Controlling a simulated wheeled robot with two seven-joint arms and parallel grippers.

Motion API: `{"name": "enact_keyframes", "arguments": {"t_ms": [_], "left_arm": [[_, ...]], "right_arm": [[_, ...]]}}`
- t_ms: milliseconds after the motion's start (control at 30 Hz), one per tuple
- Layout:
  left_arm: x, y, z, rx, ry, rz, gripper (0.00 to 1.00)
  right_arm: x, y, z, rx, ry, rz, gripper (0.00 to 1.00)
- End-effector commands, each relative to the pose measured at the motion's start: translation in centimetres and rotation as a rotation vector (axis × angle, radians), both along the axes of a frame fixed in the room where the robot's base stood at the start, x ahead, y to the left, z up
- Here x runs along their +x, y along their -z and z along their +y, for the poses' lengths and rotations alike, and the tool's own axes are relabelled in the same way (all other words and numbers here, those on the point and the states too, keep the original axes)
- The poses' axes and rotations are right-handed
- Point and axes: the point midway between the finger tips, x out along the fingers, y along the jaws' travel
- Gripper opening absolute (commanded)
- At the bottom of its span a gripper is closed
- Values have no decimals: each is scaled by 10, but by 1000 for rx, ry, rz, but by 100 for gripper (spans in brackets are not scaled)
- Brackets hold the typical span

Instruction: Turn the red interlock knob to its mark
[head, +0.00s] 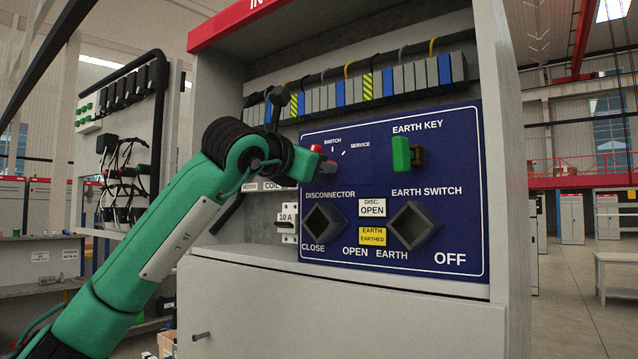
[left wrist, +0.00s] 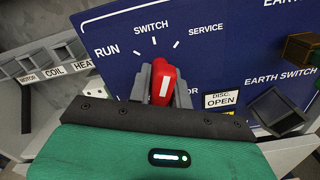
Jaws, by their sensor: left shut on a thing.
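In the head view a small part of the red knob (head: 317,149) shows past my wrist. My left gripper (left wrist: 164,92) is shut on the knob, a grey finger on each side. In the head view my left gripper (head: 322,163) is at the blue panel (head: 385,245), mostly hidden by my arm. My right gripper is not in view.
The panel also carries a green earth key (head: 401,154), a disconnector socket (head: 323,220) and an earth switch socket (head: 413,225). A row of terminal blocks (head: 350,92) runs above. The cabinet side wall (head: 507,150) stands at the right.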

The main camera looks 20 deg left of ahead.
Motion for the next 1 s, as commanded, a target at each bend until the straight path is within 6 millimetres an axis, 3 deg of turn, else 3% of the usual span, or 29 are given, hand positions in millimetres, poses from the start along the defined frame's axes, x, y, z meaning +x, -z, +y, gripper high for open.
{"name": "enact_keyframes", "arguments": {"t_ms": [33, 100, 400, 1000], "left_arm": [[-1, 5, -1, -38, 2, 12, 0], [0, 5, -1, -89, 3, 30, 0], [0, 2, 0, -272, 2, 97, 0], [0, -2, 0, -372, 1, 133, 0]], "right_arm": [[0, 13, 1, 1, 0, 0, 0], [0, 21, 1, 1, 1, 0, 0], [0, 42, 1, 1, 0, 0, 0], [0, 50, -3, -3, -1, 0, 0]]}}
